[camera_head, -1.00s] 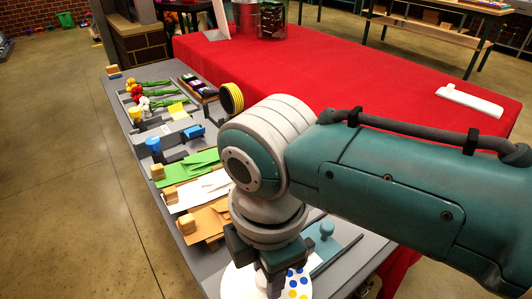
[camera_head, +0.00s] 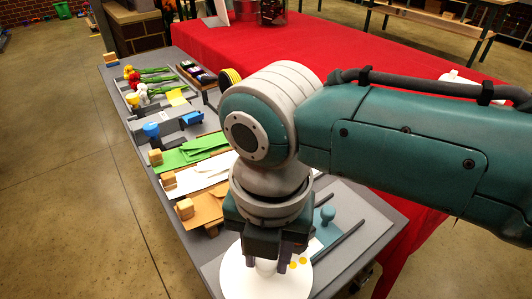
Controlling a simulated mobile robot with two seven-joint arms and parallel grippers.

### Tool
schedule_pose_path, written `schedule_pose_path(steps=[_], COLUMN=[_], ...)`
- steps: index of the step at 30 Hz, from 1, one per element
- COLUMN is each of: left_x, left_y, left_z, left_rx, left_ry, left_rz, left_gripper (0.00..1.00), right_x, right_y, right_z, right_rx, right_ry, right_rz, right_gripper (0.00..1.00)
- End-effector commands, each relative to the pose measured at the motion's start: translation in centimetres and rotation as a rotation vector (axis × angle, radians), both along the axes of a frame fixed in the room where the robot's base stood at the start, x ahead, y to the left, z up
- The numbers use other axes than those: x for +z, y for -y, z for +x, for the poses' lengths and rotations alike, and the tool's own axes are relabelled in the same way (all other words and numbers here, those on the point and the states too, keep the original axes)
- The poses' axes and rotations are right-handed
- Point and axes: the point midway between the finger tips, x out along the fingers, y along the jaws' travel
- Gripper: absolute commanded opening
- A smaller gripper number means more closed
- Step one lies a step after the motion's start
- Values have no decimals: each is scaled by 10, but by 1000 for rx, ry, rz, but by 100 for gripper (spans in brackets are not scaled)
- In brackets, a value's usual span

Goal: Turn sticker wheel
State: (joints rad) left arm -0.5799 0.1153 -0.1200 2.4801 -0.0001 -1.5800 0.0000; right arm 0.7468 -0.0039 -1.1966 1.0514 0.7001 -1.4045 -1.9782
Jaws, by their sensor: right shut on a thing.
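The sticker wheel (camera_head: 237,281) is a white disc at the bottom middle of the head view. Two yellow dots (camera_head: 298,263) show near its right edge. A small white knob (camera_head: 265,267) stands at its middle. My right gripper (camera_head: 266,260) points down over the wheel, its dark fingers on either side of the knob and shut on it. The gripper and wrist hide the back of the wheel. My left gripper is not in view.
Flowers (camera_head: 150,76) lie further back. A red-covered table (camera_head: 330,45) stands behind.

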Motion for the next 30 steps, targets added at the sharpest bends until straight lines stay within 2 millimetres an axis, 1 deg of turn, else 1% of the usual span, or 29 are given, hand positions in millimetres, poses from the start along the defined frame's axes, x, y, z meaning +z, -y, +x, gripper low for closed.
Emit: schedule_pose_path(steps=[6, 12, 29, 30], left_x=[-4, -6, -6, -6], left_y=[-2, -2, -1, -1], left_z=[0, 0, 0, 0], left_rx=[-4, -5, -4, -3], left_ry=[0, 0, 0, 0], left_rz=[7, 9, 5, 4], left_gripper=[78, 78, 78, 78], right_x=[0, 1, 1, 1], right_y=[-1, -1, -1, -1], right_z=[0, 0, 0, 0], right_rx=[128, 195, 224, 224], right_ry=[0, -1, -1, -1], right_rz=[1, 2, 2, 2], right_gripper=[0, 0, 0, 40])
